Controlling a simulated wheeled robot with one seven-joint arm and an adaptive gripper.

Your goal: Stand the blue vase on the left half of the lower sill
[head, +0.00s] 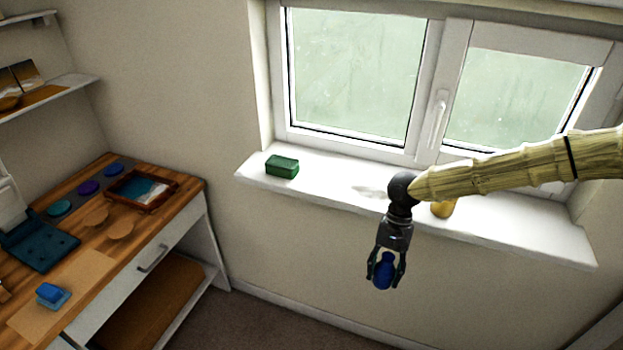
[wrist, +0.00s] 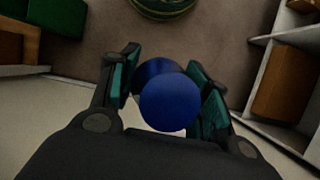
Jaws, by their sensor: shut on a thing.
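My gripper (head: 386,268) points down and is shut on the blue vase (head: 384,270). In the head view it holds the vase in the air in front of the sill, below the level of its front edge. In the wrist view the vase (wrist: 168,98) sits between the two teal-padded fingers (wrist: 165,95). The white sill (head: 330,184) runs under the window. Its left part carries a green box-like block (head: 282,166). A yellow object (head: 443,208) stands on the sill right of my wrist, partly hidden by my arm.
Bare sill lies between the green block and my wrist. The window handle (head: 436,112) is above the sill. A wooden desk (head: 150,215) at left carries a framed tray (head: 142,190), a teal item (head: 38,242) and a blue block (head: 52,295). Wall shelves (head: 50,92) are at far left.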

